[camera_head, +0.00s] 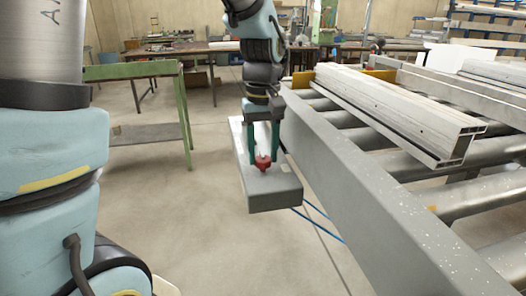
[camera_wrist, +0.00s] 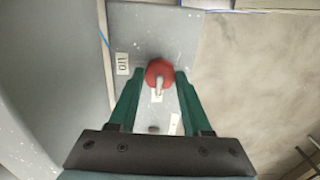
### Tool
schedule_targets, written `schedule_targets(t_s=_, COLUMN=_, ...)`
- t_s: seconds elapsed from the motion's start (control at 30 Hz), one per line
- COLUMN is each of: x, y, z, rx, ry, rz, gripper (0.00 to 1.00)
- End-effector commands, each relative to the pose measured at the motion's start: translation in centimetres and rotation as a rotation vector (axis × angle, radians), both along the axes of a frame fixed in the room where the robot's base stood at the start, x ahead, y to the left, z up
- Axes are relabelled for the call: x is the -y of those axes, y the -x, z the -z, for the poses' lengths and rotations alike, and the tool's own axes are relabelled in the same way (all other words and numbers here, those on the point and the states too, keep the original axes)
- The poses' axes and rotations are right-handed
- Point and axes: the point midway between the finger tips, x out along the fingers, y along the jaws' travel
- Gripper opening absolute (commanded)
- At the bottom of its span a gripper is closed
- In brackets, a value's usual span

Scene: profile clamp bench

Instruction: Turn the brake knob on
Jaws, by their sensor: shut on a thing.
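The red brake knob (camera_head: 263,163) sits on top of a long grey box (camera_head: 272,200) beside the roller bench. In the wrist view the knob (camera_wrist: 152,71) is round, with a pale bar pointing toward the lower edge of the picture. My gripper (camera_head: 263,158) points down with its two green fingers on either side of the knob, shut on it; the wrist view shows the fingertips (camera_wrist: 158,76) at its sides. A white label with dark marks (camera_wrist: 122,64) lies left of the knob, and another pale label (camera_wrist: 174,124) lies below it. The label text is too small to read surely.
A grey roller bench (camera_head: 365,195) with a long aluminium profile (camera_head: 395,110) on it runs along the right. A green-framed table (camera_head: 130,71) stands at the left. Blue cables (camera_head: 318,218) run under the bench. The floor left of the box is clear.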

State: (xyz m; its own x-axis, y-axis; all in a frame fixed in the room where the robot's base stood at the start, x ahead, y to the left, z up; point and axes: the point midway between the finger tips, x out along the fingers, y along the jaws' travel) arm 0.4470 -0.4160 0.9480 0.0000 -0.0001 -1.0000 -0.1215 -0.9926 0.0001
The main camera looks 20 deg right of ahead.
Motion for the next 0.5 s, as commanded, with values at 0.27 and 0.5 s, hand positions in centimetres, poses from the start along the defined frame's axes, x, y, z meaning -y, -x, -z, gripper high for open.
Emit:
schedule_targets(t_s=0.27, x=-0.05, y=-0.03, z=-0.08, rx=-0.001, ry=-0.001, rz=0.034, gripper=0.00)
schedule_targets(t_s=0.5, x=-0.05, y=-0.08, z=-0.17, rx=-0.001, ry=-0.001, rz=0.166, gripper=0.00)
